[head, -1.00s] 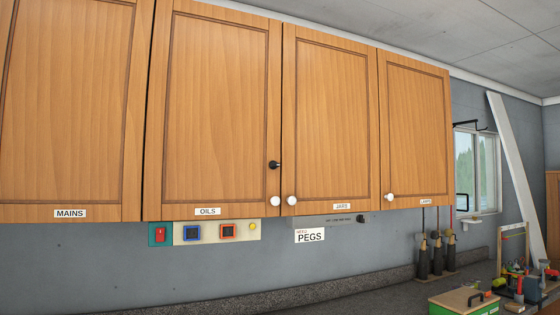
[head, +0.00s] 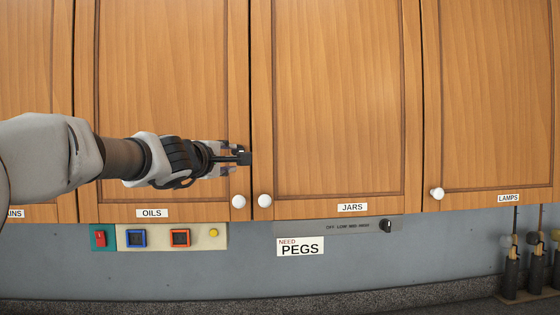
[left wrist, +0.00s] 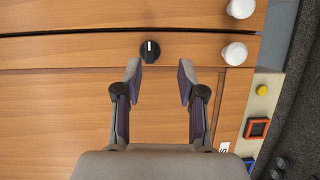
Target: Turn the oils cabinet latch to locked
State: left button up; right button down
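The oils cabinet door (head: 165,100) is shut, with an OILS label (head: 152,213) at its lower edge. Its latch is a small round black knob (left wrist: 150,51) near the door's edge; its white mark runs up-down in the left wrist view, across toward the door gap. In the head view the latch (head: 245,158) is partly hidden by my gripper. My left gripper (head: 236,158) reaches in from the left in front of the door. In the left wrist view its fingers (left wrist: 160,82) are apart and empty, with the latch just beyond the tips, nearer the left finger. My right gripper is out of view.
White round knobs (head: 238,202) sit below the latch and on the JARS door (head: 335,100). A switch panel (head: 205,233), a dial strip (head: 345,227) and a PEGS sign (head: 300,246) are on the wall under the cabinets.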

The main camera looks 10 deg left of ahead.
aim_at(238, 151)
pick_arm(q)
jog(key=w+p, duration=0.2)
jog(key=w, duration=0.1)
jog(key=w+r+p, duration=0.1)
jog(key=w+p, duration=0.2)
jog(key=w, duration=0.1)
jog(key=shift+w+a+r+p, duration=0.1)
jog(key=shift+w+r+p, duration=0.1)
jog(key=shift+p, duration=0.15)
jog(key=shift+s, duration=0.15)
jog(key=shift+s+a, duration=0.25)
jog(key=shift+c, duration=1)
jog(key=shift+s+a, duration=0.1)
jog(key=shift+a, duration=0.05)
grip_shut()
